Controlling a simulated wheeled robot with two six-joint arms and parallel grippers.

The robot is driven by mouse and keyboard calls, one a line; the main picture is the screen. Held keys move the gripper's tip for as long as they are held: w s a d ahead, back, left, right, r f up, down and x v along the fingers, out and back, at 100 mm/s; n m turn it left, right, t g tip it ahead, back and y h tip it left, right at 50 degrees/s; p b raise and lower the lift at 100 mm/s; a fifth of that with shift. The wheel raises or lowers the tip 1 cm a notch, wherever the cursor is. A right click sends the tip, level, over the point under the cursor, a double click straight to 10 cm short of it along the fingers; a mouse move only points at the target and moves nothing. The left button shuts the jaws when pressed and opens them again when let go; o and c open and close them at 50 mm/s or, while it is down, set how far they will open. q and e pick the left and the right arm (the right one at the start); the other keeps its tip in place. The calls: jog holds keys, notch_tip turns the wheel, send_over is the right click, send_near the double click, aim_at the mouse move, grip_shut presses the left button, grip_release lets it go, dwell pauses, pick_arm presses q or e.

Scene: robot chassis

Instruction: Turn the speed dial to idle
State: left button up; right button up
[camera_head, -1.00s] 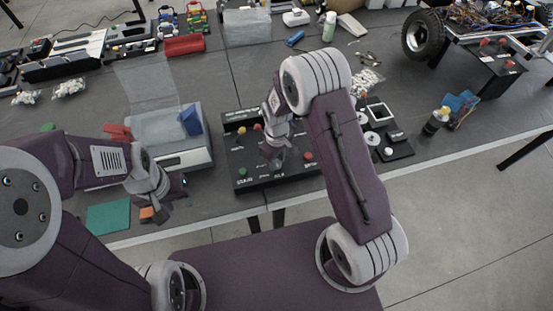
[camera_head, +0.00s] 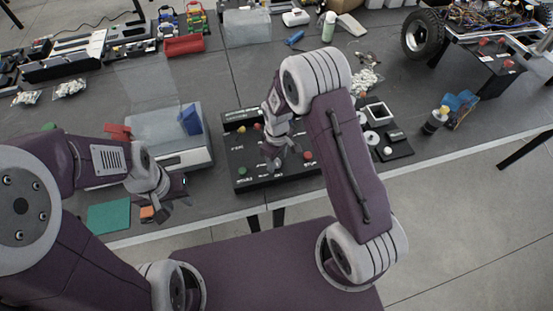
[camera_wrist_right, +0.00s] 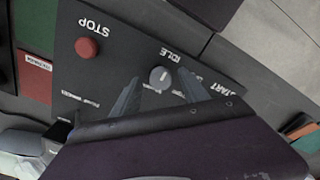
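The black control panel (camera_head: 240,183) lies on the table in front of me. The grey round speed dial (camera_wrist_right: 160,77) shows in the right wrist view, with the word IDLE printed beside it. Its pointer direction is too small to read surely. My right gripper (camera_wrist_right: 159,80) is open, with one finger on each side of the dial and gaps visible. In the head view my right gripper (camera_head: 276,163) is over the panel's middle and hides the dial. My left gripper (camera_head: 178,192) looks open and empty, left of the panel near the table's front edge.
A red STOP button (camera_wrist_right: 86,47) is near the dial; a green button (camera_head: 242,170) is at the panel's left. A tray with a blue block (camera_head: 190,119) stands left of the panel. A black plate with parts (camera_head: 400,150) lies right. An orange block (camera_head: 147,212) is beside my left gripper.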

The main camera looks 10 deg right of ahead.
aim_at(277, 162)
jog(key=shift+r, duration=0.3)
notch_tip(277, 162, up, 8)
jog(key=shift+r+b, duration=0.2)
jog(key=shift+b, duration=0.1)
